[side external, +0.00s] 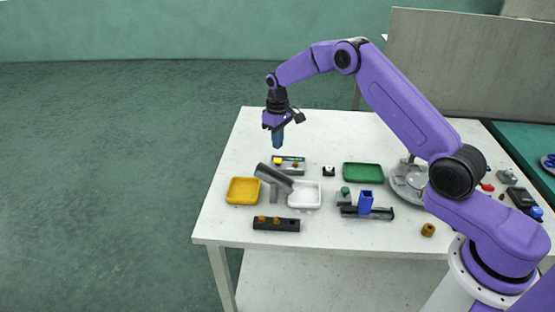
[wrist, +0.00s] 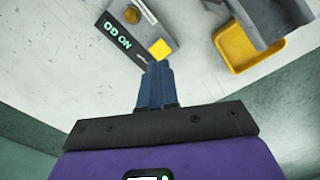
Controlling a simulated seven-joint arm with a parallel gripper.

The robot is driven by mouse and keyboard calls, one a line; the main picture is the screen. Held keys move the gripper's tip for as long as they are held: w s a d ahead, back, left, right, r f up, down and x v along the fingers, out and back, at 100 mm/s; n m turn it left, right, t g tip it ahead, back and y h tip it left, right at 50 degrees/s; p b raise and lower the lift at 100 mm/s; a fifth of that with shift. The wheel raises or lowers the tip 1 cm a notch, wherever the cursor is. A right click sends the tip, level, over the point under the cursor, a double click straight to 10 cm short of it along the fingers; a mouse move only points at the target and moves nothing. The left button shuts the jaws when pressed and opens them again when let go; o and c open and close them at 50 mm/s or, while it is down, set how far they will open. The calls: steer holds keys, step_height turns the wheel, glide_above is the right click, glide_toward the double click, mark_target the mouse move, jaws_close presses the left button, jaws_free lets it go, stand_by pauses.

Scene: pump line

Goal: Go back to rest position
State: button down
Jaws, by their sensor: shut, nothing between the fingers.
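My gripper (side external: 277,142) hangs above the far left part of the white table, pointing down, with its blue fingers together and nothing between them. In the wrist view the shut fingers (wrist: 157,68) point toward a grey panel (wrist: 142,30) with a yellow square button and a lit display reading "ON". The same panel (side external: 289,168) lies on the table below my gripper in the side view. The fingers look clear of the table there.
A grey tilted chute (side external: 274,178) stands between a yellow tray (side external: 242,198) and a white tray (side external: 310,203). A green tray (side external: 363,173), a blue block (side external: 365,203) on a dark rail, and a black holder (side external: 276,224) with brown pegs stand nearby. The table's left side is clear.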

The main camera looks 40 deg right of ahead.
steer(key=shift+r, duration=0.35)
steer(key=shift+s+a+r, duration=0.1)
steer(key=shift+a+r, duration=0.1)
steer(key=shift+a, duration=0.05)
steer(key=s+a+r+n, duration=0.2)
steer(key=s+a+r, duration=0.4)
steer(key=s, duration=0.3)
steer(key=s+a+r+n, duration=0.2)
steer(key=s+a+r, duration=0.45)
steer(key=s, duration=0.25)
steer(key=s+d+n, duration=0.2)
steer(key=s+d, duration=0.1)
steer(key=s, duration=1.1)
steer(key=s+d+r+n, duration=0.1)
steer(key=s+d+n, duration=0.2)
steer(key=s, duration=1.1)
steer(key=shift+s+d+n, duration=0.3)
steer(key=shift+s+d, duration=0.1)
steer(key=shift+d, duration=0.25)
